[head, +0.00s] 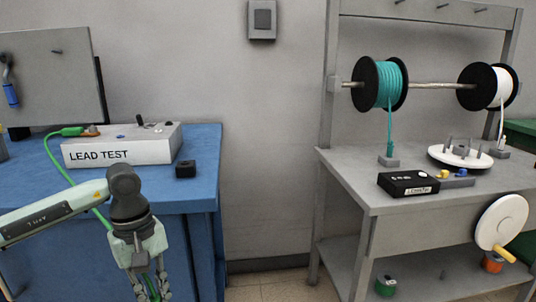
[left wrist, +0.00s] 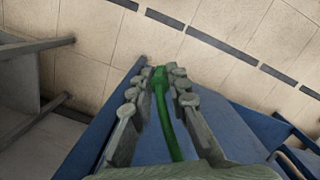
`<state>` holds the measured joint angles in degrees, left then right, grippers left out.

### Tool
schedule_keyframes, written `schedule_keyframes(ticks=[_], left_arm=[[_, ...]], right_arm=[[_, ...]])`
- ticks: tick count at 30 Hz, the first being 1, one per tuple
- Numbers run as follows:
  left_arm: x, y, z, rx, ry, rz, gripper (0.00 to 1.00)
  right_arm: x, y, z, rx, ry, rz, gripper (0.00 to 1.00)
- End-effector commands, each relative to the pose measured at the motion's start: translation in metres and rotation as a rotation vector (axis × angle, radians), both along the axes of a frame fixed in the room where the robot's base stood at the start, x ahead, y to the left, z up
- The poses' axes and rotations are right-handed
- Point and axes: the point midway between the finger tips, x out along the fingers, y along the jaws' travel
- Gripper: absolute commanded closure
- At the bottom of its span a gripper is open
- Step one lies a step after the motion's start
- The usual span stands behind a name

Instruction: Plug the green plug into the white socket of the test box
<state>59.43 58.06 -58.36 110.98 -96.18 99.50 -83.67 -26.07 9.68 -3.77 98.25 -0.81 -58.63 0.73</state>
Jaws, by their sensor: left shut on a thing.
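The white test box (head: 125,149), marked LEAD TEST, stands on the blue bench. A green lead has one end (head: 66,132) at an orange-brown spot on the box's top left. Its cable (head: 58,165) hangs down the front and passes behind my left arm. My left gripper (head: 150,288) is low in front of the bench, below the box and apart from it. In the left wrist view its fingers (left wrist: 155,90) are close around a green plug (left wrist: 159,84), with green cable trailing toward the wrist. A white socket cannot be clearly made out. My right gripper is not in view.
The blue bench (head: 202,160) carries a small black block (head: 186,169) right of the box. A grey panel (head: 55,80) stands behind. A grey workbench (head: 350,165) with cable spools stands at right, with a floor gap between the benches.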

Motion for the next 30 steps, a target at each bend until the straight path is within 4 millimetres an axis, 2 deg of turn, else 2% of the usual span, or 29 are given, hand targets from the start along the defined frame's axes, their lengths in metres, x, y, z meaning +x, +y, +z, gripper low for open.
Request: schedule_keyframes(ticks=[1,3,9,13,23,26,30], left_arm=[[0.005,-0.017,0.001,-0.001,-0.001,-0.151,1.0],[0.01,-0.033,0.0,-0.001,0.0,-0.341,1.0],[0.016,-0.061,0.0,-0.002,0.004,-0.716,1.0],[0.018,-0.068,0.0,-0.006,0.005,-0.82,1.0],[0.017,-0.076,0.006,-0.009,0.003,-0.873,1.0],[0.015,-0.089,0.017,-0.008,0.001,-0.939,1.0],[0.011,-0.117,0.041,-0.005,-0.001,-1.084,1.0]], right_arm=[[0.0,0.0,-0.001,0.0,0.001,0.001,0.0],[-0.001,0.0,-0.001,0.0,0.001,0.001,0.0],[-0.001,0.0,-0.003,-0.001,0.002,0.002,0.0],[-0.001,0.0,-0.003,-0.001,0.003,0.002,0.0],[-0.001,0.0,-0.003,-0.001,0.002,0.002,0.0],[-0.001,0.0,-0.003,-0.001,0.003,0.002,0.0],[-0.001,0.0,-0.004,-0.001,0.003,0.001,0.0]])
